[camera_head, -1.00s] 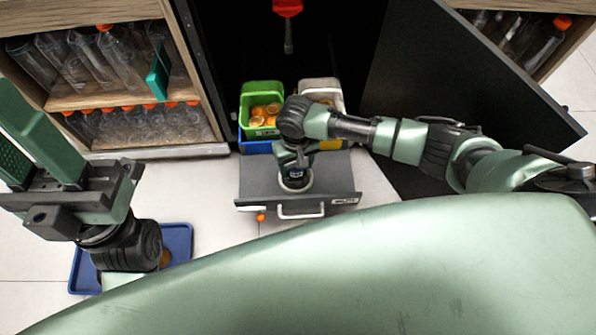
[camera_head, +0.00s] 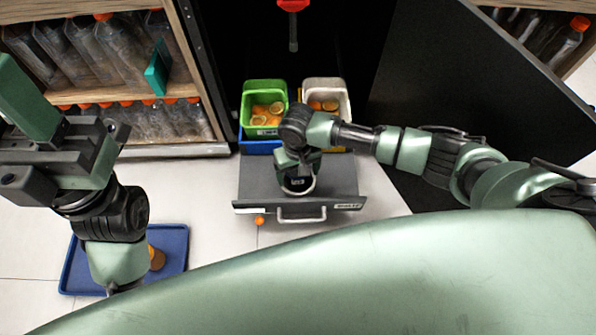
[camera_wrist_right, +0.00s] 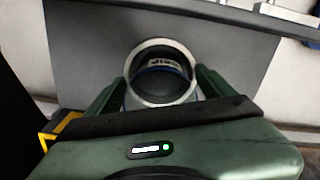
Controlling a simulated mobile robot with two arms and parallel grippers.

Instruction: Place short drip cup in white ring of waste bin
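The grey waste bin (camera_head: 255,187) stands on the floor below me, with a handle and a label on its front. Its white ring (camera_head: 309,193) is at the top middle, and shows as a round pale rim in the right wrist view (camera_wrist_right: 137,92). The dark short drip cup (camera_wrist_right: 160,83) shows inside the ring, with a "DRIP" label and a blue band. Its lower part is hidden. My right gripper (camera_wrist_right: 160,78) points down over the bin, its fingers apart on either side of the ring. My left gripper (camera_head: 15,110) is raised at the left edge, partly cut off, open and empty.
A green bin (camera_head: 246,93) and a white bin (camera_head: 341,90) with orange pieces stand behind the waste bin. A black door (camera_head: 480,90) stands open at right. Bottle shelves (camera_head: 150,150) are at left. A blue tray (camera_head: 76,272) lies lower left.

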